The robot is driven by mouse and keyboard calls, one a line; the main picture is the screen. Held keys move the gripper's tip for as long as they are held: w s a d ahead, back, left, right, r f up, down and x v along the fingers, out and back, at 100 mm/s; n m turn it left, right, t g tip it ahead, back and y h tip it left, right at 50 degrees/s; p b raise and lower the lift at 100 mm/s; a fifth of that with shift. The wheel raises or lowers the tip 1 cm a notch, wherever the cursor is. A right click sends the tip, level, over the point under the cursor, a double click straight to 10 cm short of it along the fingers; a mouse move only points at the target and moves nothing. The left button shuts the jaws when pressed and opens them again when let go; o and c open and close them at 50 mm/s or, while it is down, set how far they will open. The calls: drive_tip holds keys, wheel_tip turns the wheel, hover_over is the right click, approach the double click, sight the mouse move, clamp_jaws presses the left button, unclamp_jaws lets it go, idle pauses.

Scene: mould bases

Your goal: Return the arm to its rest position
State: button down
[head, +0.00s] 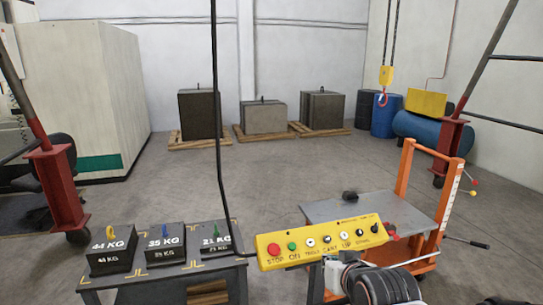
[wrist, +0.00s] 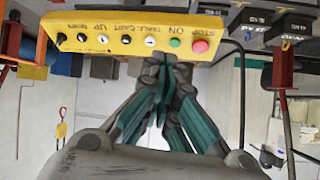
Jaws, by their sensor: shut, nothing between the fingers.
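My gripper (wrist: 165,80) shows in the wrist view, its teal-padded fingers drawn together with nothing between them. Its fingertips appear near the lower edge of the yellow control panel (wrist: 140,35), and I cannot tell whether they touch it. In the head view, the same panel (head: 320,243) hangs on a black cable at lower middle, with STOP, ON and several other controls. Dark rounded parts at the bottom right of the head view look like my arm; the fingers cannot be made out there.
Three weights marked 44, 35 and 21 KG (head: 163,244) stand on a dark table (head: 90,297) at left. An orange lift cart (head: 402,180) stands at right. Mould blocks (head: 200,115) sit on pallets at the back. A yellow hook (head: 386,76) hangs at right. The middle floor is clear.

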drive_tip(key=s+d+g+h, duration=0.1)
drive_tip(key=s+d+g, duration=0.1)
drive_tip(key=s, duration=0.6)
drive_tip(key=s+d+r+g, duration=0.1)
drive_tip(key=s+d+g, duration=0.1)
drive_tip(key=s+d, duration=0.3)
drive_tip(key=s, duration=0.3)
drive_tip(key=shift+s+d+r+h, duration=0.15)
drive_tip(key=shift+s+d+h, duration=0.05)
drive_tip(key=shift+s+h, duration=0.2)
